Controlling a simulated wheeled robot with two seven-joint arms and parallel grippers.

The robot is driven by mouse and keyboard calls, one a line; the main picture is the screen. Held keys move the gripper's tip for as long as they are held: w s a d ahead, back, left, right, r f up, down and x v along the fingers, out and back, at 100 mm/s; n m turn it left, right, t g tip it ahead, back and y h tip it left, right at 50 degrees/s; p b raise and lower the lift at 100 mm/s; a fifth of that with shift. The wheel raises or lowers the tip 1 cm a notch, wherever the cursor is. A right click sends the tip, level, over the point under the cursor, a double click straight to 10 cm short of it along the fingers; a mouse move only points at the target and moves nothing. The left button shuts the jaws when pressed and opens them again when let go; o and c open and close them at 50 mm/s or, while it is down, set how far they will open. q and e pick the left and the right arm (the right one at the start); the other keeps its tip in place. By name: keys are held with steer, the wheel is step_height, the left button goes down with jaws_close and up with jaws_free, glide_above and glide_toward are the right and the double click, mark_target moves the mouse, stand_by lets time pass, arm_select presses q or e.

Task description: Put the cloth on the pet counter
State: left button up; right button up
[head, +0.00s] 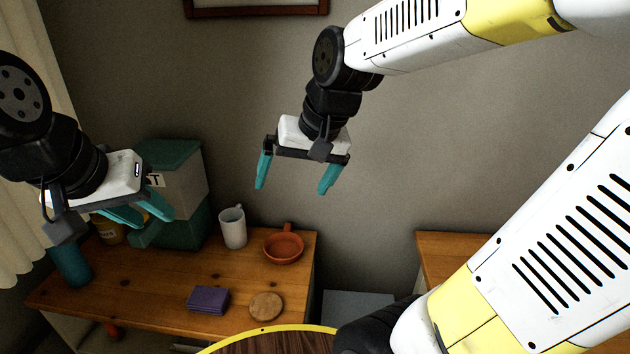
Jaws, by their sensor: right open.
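A purple folded cloth (208,300) lies flat near the front edge of the left wooden counter (150,290). A green and grey bin (182,180) with a partly hidden label ending in T stands at the back of this counter. I cannot tell from the picture alone whether this is the pet counter. My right gripper (292,188) is open and empty, in the air above and behind the cloth. My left gripper (152,220) hangs in front of the bin, its teal fingers apart with nothing seen between them.
A white mug (232,227), a terracotta pan (284,247) and a round wooden disc (266,306) stand on the left counter. A teal cylinder (70,266) is at its left end. Another wooden counter (440,250) is at right, beyond a gap. A yellow-rimmed round top (270,342) is in front.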

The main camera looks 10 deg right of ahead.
steer(key=s+d+r+n+t, duration=0.1)
steer(key=s+d, duration=0.3)
steer(key=s, duration=0.3)
steer(key=shift+d+r+t+h, duration=0.35)
steer(key=shift+t+h, duration=0.05)
